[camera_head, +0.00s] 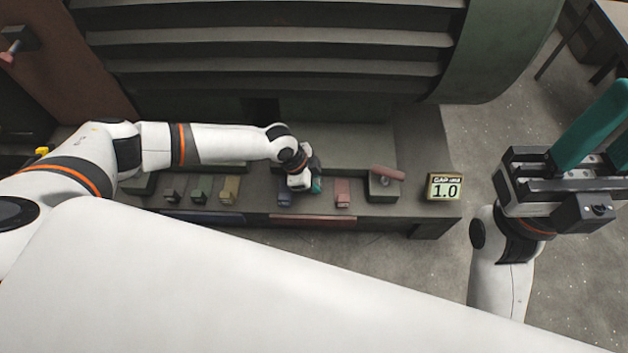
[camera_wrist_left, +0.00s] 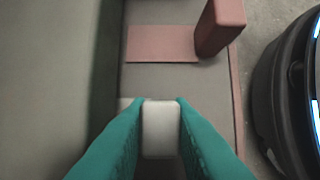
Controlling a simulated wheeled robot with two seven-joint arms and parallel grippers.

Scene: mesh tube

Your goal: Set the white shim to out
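The white shim (camera_wrist_left: 160,128) is a small pale block between the two teal fingers of my left gripper (camera_wrist_left: 160,103) in the left wrist view. The fingers lie against both of its sides, so the gripper looks shut on it. A pale strip beside the left finger shows a little of what lies under it. In the head view my left gripper (camera_head: 305,184) is down at the bench and hides the shim. My right gripper (camera_head: 606,125) is raised at the right, its teal fingers apart and empty, one cut by the picture edge.
A pink shim (camera_wrist_left: 220,28) stands on a pink strip (camera_wrist_left: 160,43); it is right of my left gripper in the head view (camera_head: 342,193). A sign (camera_head: 445,187) reads 1.0.

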